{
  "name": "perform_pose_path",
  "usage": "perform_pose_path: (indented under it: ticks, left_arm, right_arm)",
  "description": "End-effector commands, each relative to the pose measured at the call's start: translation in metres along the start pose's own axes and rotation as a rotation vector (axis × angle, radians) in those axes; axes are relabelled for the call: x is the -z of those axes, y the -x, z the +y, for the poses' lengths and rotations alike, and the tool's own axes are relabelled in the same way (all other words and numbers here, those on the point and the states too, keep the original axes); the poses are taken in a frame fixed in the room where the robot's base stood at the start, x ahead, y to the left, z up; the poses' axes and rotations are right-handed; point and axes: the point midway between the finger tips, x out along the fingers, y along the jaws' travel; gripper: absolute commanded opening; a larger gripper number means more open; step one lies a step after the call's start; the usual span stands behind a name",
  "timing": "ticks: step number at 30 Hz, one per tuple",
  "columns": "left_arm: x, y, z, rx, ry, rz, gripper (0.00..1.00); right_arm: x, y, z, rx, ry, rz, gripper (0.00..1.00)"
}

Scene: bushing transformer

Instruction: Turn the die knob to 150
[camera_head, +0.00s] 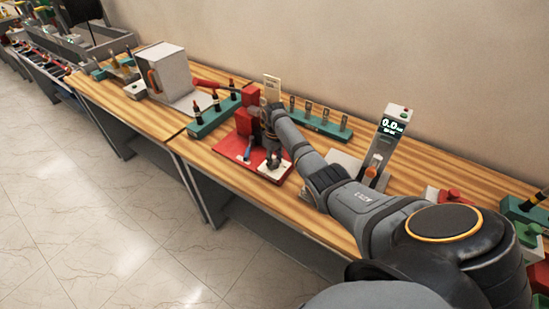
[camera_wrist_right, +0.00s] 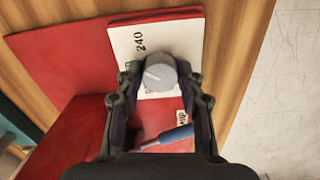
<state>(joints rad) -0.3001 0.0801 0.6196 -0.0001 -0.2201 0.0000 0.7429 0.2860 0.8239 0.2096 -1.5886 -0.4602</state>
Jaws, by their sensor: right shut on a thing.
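The die knob (camera_wrist_right: 160,68) is a round grey knob with a pale pointer mark on its face. It sits on a white plate (camera_wrist_right: 128,40) printed "240"; another label beside the knob is mostly covered. The white plate also shows in the head view (camera_head: 266,172), at the front of a red base (camera_head: 229,146). My right gripper (camera_wrist_right: 160,80) is shut on the knob, with one finger on each side. In the head view the right gripper (camera_head: 273,160) reaches down over the plate. The "150" mark cannot be made out. My left gripper is not in view.
A blue handle (camera_wrist_right: 176,133) lies close to the knob, between my right fingers in the wrist view. A red press body (camera_head: 246,121) stands behind on the same base. A teal rack (camera_head: 205,124) is to the left, and a device reading 0.0 (camera_head: 391,128) is to the right.

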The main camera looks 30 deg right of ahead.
Motion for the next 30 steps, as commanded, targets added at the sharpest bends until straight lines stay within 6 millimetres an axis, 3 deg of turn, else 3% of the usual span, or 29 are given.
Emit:
perform_pose_path:
  ticks: [15, 30]
  left_arm:
    - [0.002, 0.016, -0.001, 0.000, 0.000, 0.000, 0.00]
    - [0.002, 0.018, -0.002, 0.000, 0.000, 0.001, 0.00]
  right_arm:
    - [0.001, 0.003, 0.001, -0.003, 0.420, 0.003, 0.07]
    - [0.002, 0.003, 0.001, -0.005, 0.571, 0.005, 0.07]
